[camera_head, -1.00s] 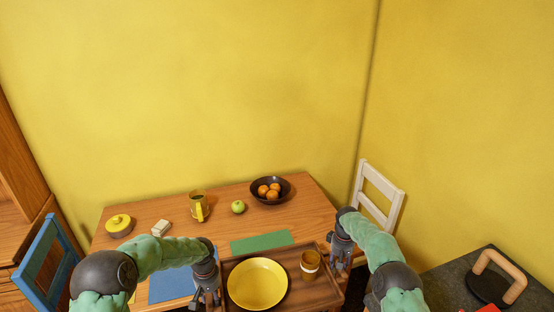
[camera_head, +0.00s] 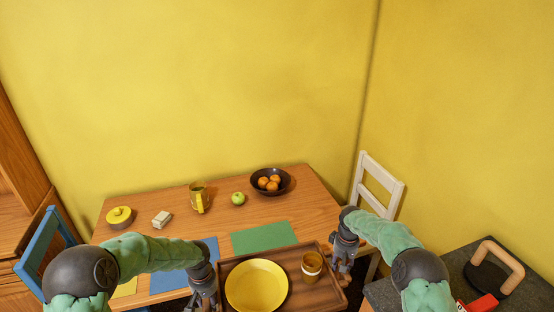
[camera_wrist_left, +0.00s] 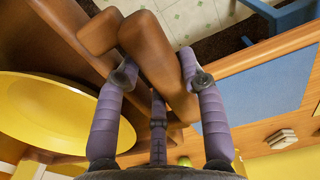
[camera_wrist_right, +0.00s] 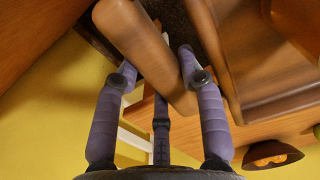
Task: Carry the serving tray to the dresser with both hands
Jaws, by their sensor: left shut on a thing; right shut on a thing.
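The brown wooden serving tray (camera_head: 304,296) is in front of me at the table's near edge, bearing a yellow plate (camera_head: 257,286) and a cup with a white band (camera_head: 311,267). My left gripper (camera_head: 206,298) is at the tray's left side; in the left wrist view its fingers (camera_wrist_left: 158,85) are shut around a wooden handle (camera_wrist_left: 160,60). My right gripper (camera_head: 340,272) is at the tray's right side; in the right wrist view its fingers (camera_wrist_right: 158,80) are shut around the other handle (camera_wrist_right: 145,45). The tray looks about level. I cannot tell which furniture is the dresser.
The wooden table (camera_head: 220,215) holds a fruit bowl (camera_head: 270,181), a green apple (camera_head: 238,198), a yellow mug (camera_head: 199,197), a yellow lidded pot (camera_head: 119,217) and placemats. A white chair (camera_head: 377,190) stands right, a blue chair (camera_head: 42,262) left. A dark-topped surface (camera_head: 460,270) is at the right.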

